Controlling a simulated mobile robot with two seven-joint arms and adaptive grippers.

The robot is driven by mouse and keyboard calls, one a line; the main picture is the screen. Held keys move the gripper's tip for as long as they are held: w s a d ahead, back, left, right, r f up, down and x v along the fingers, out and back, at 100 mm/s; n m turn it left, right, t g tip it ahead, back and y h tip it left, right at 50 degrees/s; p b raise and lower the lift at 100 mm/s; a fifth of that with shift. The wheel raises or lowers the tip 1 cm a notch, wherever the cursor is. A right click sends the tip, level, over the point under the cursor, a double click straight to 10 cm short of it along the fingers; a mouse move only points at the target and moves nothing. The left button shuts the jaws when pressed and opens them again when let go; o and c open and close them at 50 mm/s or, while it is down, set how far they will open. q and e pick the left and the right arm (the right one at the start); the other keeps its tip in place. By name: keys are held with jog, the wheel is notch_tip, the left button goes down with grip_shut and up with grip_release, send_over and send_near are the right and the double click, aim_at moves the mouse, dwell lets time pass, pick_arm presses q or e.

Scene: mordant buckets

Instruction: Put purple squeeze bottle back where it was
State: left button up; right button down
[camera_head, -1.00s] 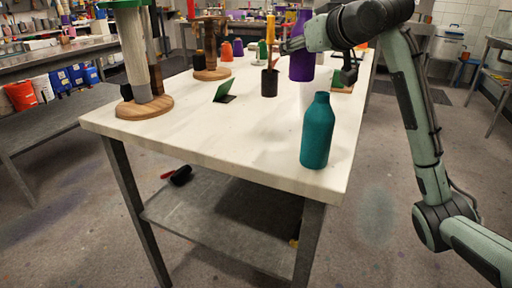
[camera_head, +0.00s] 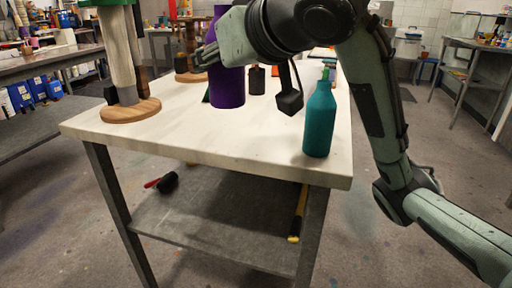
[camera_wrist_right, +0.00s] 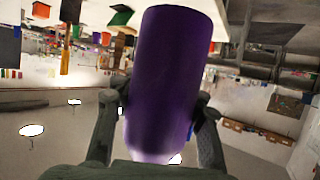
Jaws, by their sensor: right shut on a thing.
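The purple squeeze bottle (camera_head: 226,88) is upright in the head view, above the near-middle part of the white table (camera_head: 220,135). My right gripper (camera_head: 207,54) is shut around it, and the arm comes in from the right. I cannot tell whether its base touches the table, though it looks raised. In the right wrist view the purple bottle (camera_wrist_right: 172,75) fills the middle, between the two dark fingers of the right gripper (camera_wrist_right: 158,120). My left gripper is not in view.
A teal bottle (camera_head: 320,122) stands at the table's right edge, below my right arm. A round wooden base (camera_head: 131,110) with a thick pale column stands at the left. A black cup (camera_head: 257,81) is behind the purple bottle. The table's front middle is clear.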

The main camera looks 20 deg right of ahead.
jog(key=shift+s+a+f, duration=0.25)
jog(key=shift+s+f, duration=0.05)
jog(key=shift+f, duration=0.25)
jog(key=w+d+f, duration=0.2)
jog(key=w+d+f+b, duration=0.1)
jog(key=w+d+f, duration=0.1)
jog(key=w, duration=0.1)
jog(key=w+d+f, duration=0.2)
jog(key=w+d, duration=0.1)
jog(key=shift+f+b, duration=0.1)
jog(key=shift+b, duration=0.2)
notch_tip(320, 180, down, 4)
jog(key=shift+r+b, duration=0.15)
jog(key=shift+b, duration=0.2)
jog(key=shift+f, duration=0.25)
jog(key=shift+r, duration=0.1)
jog(key=shift+f, duration=0.2)
jog(key=c, duration=1.3)
grip_release()
jog(key=shift+c, duration=0.2)
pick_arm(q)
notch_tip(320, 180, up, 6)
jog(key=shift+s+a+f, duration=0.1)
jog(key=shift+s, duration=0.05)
pick_arm(e)
jog(key=shift+o, duration=0.9)
